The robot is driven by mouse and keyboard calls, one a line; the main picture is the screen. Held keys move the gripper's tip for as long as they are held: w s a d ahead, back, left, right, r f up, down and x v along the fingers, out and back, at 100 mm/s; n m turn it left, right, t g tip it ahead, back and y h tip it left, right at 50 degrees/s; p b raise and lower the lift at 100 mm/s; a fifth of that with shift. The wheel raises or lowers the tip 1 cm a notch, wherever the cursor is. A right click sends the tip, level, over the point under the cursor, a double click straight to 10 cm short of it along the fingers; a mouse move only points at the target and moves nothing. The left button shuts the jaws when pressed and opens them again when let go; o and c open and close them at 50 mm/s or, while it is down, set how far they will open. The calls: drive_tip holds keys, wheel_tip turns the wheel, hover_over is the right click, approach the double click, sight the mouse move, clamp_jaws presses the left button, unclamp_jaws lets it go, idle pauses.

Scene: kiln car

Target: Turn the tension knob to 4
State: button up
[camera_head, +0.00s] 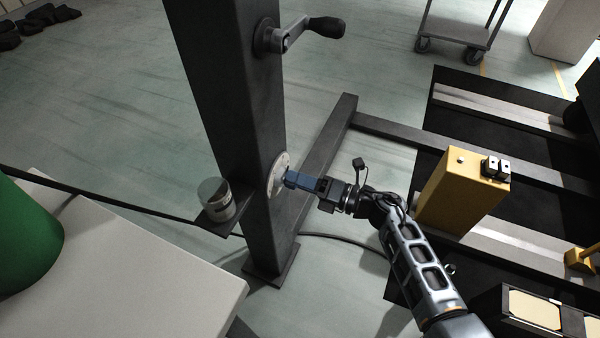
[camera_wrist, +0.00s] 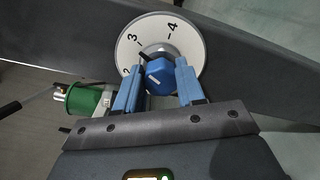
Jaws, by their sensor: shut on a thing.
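The tension knob (camera_wrist: 158,77) is blue with a white line on its face, on a round white dial plate (camera_wrist: 190,32) marked 2, 3 and 4. A short black pointer (camera_wrist: 143,57) at the knob's base points up and left, roughly towards the 3; its exact reading is hard to tell. My gripper (camera_wrist: 158,66) has its two blue fingers on either side of the knob, shut on it. In the head view my gripper (camera_head: 288,180) reaches the dial plate (camera_head: 275,172) on the dark post from the right. The knob is mostly hidden there by the fingers.
The dark post (camera_head: 235,110) carries a crank handle (camera_head: 300,33) above the dial. A small shelf left of it holds a grey-white container (camera_head: 215,198). A pale table (camera_head: 140,285) with a green object (camera_head: 25,240) is at left. A yellow box (camera_head: 460,190) stands right of my arm.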

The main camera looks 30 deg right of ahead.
drive_tip(key=shift+f+m+p, duration=0.15)
drive_tip(key=shift+m+p, duration=1.4)
drive_tip(key=shift+m, duration=1.55)
drive_tip(key=shift+f+m+p, duration=0.1)
drive_tip(key=shift+m+p, duration=1.45)
drive_tip(key=shift+m, duration=1.55)
drive_tip(key=o, duration=1)
drive_tip(key=shift+o, duration=0.2)
drive_tip(key=v, duration=0.8)
